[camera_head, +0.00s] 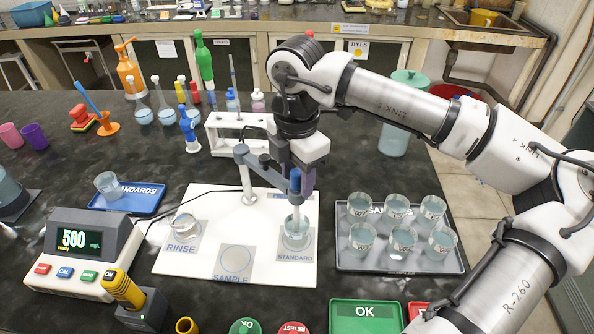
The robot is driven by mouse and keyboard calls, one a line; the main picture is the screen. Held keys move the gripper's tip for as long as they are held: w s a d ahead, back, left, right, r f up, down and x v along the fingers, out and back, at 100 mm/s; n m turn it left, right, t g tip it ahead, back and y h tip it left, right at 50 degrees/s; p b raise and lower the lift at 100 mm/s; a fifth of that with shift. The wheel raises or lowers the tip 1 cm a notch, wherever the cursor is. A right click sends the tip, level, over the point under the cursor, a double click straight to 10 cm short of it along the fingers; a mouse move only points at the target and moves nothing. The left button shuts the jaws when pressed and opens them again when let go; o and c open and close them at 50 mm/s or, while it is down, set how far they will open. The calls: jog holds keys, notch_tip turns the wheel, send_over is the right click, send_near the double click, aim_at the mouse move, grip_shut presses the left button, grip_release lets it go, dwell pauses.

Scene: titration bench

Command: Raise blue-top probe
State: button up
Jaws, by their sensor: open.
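The blue-top probe (295,187) stands upright, with its lower end in a beaker (297,229) on the STANDARD square of the white board (195,262). My gripper (297,172) points down from above, right at the probe's blue top. Its jaws are open. The wrist and fingers hide part of the probe's top, and I cannot tell whether a finger touches it. A grey-blue bracket (249,157) reaches toward the probe from the left.
A meter (82,250) reading 500 stands at the left. A dark tray (345,262) with several beakers is close on the right. A dish (184,222) sits at RINSE; SAMPLE is empty. A white rack (222,145) and bottles stand behind. Green OK pad (366,312) lies in front.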

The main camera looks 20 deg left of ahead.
grip_shut()
jog(key=shift+r, duration=0.1)
notch_tip(320, 180, up, 7)
jog(key=shift+f+p, duration=0.15)
jog(key=shift+p, duration=0.2)
jog(key=shift+w+r, duration=0.1)
jog(key=shift+r, duration=0.1)
grip_release()
jog(key=shift+r, duration=0.1)
